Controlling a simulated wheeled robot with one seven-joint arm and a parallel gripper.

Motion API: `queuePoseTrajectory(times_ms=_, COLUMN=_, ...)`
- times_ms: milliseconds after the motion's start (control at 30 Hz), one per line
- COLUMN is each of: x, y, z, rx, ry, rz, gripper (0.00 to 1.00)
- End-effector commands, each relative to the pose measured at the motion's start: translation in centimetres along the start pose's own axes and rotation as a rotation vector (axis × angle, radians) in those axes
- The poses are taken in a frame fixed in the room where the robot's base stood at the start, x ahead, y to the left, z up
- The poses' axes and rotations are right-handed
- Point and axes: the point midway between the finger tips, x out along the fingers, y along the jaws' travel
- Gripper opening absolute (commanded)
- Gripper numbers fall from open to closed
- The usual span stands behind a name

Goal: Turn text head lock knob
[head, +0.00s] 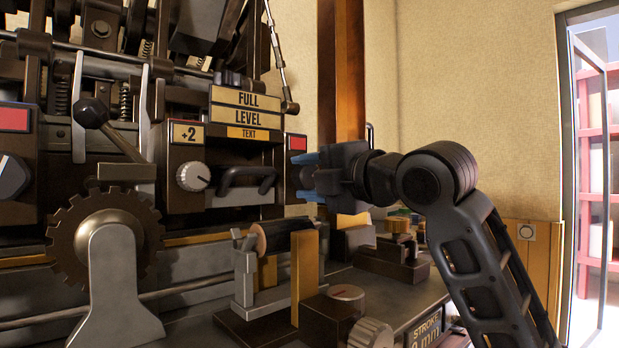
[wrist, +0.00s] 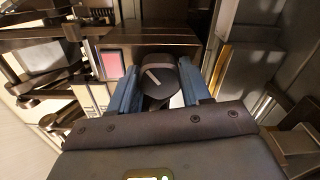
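The text head (head: 240,145) carries plates reading FULL, LEVEL and TEXT, with a dark handle below. A dark round knob with a pale pointer line (wrist: 160,78) sits beside a red square (wrist: 113,64) in the wrist view. The red square also shows in the head view (head: 297,143), where the knob is hidden by my gripper. My gripper (head: 306,177) is at the right side of the head. Its blue fingers (wrist: 159,78) are apart, one on each side of the knob. I cannot tell whether they touch it. The pointer line is tilted.
A pale dial (head: 193,176) under a +2 label is left of the handle. Another dark knob (head: 12,176) sits under a red square at far left. A toothed wheel (head: 105,240) and lever stand at left. A brown post (head: 341,75) rises behind my gripper. Dials (head: 370,333) are below.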

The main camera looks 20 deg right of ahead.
Motion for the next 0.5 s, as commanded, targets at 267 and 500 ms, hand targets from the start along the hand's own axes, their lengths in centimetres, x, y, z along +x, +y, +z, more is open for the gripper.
queuePoseTrajectory(times_ms=267, x=0.02, y=-0.1, z=-0.16, rx=0.001, ry=0.004, rz=-0.002, gripper=0.72)
queuePoseTrajectory(times_ms=500, x=-0.1, y=-0.06, z=-0.07, rx=0.001, ry=0.002, rz=-0.001, gripper=0.72)
